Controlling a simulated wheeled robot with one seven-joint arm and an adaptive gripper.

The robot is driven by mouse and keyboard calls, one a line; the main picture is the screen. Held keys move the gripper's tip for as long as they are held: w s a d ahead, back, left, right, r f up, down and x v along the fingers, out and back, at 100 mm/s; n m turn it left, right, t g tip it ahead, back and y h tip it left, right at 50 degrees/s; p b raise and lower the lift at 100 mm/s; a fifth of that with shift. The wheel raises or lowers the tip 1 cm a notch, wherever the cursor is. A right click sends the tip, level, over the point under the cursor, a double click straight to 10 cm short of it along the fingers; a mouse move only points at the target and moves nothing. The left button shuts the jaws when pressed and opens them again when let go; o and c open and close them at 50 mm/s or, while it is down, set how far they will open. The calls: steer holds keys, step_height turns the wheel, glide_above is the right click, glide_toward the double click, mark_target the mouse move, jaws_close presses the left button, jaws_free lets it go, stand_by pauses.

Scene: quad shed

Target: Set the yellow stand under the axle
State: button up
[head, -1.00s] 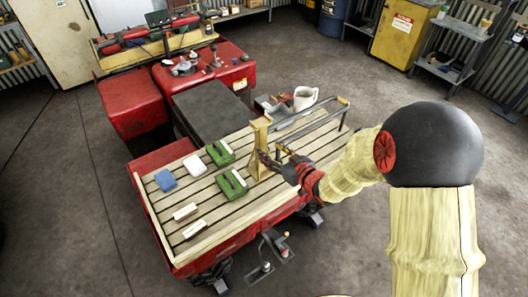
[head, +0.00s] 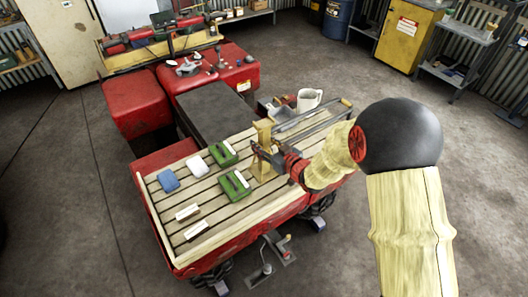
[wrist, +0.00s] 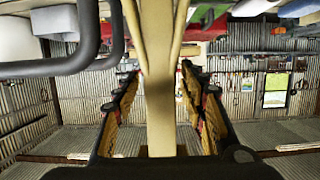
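The yellow stand (head: 263,140) is upright on the slatted wooden deck of the red quad, right of two green-and-white boxes. My gripper (head: 262,155) reaches it from the right, low on its post. In the wrist view the stand's post (wrist: 160,85) runs between the two fingers of my gripper (wrist: 160,72). The fingers are apart, one on each side, with gaps beside the post along most of their length; contact at the tips is hard to tell. The axle is hidden beneath the deck.
Green boxes (head: 235,186), a blue block (head: 168,181) and a white block (head: 197,167) lie left. A device with a red-tipped lever (head: 266,268) is on the floor in front.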

steer(key=c, duration=1)
jaws_close()
steer(key=shift+w+r, duration=0.1)
steer(key=shift+r, duration=0.1)
